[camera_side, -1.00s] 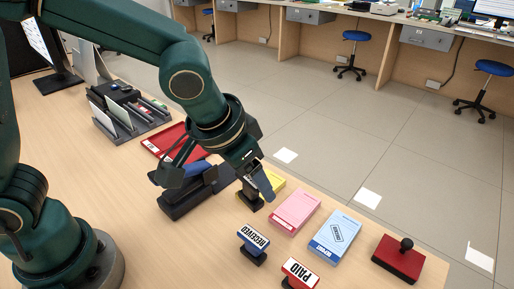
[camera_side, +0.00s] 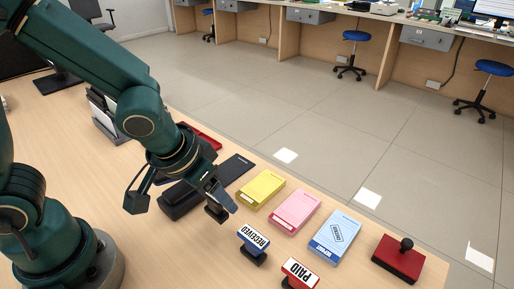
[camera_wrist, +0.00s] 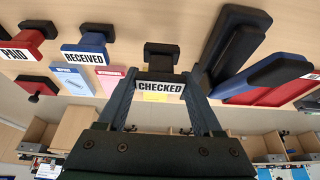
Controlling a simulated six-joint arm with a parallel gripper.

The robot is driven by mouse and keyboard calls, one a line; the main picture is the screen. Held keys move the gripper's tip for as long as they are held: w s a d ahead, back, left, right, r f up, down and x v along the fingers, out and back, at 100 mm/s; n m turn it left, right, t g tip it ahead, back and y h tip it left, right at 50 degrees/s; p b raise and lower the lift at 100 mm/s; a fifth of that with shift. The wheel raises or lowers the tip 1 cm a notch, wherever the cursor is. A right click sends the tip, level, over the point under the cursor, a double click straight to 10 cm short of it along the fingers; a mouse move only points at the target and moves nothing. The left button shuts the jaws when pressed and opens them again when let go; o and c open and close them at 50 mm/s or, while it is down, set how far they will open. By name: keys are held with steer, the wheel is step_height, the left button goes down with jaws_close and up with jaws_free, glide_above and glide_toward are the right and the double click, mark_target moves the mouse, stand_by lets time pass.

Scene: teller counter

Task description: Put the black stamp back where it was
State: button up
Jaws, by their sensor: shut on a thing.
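The black stamp (camera_wrist: 160,87), its label reading CHECKED, is between the fingers of my gripper (camera_wrist: 165,100) in the wrist view. In the side view my gripper (camera_side: 219,199) points down, shut on the stamp, and a dark part of the stamp (camera_side: 214,214) shows below the fingers. It is low over the desk, left of the blue RECEIVED stamp (camera_side: 253,244); I cannot tell if it touches the desk. The red PAID stamp (camera_side: 299,273) is farther right in the same row.
A yellow pad (camera_side: 261,188), a pink pad (camera_side: 295,210) and a blue pad (camera_side: 336,236) lie behind the stamps. A dark stapler (camera_side: 176,203) is close left of my gripper.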

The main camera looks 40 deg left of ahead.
mark_target(211, 200)
steer(key=shift+f, duration=1.55)
steer(key=shift+f, duration=0.15)
steer(key=o, duration=1.1)
steer(key=shift+c, duration=0.2)
steer(key=shift+s+r, duration=0.15)
steer(key=shift+r, duration=0.45)
steer(key=v, duration=1.1)
steer(key=s+a+r+t, duration=0.1)
steer(key=s+a, duration=0.2)
steer(key=a, duration=0.2)
steer(key=shift+s+r, duration=0.3)
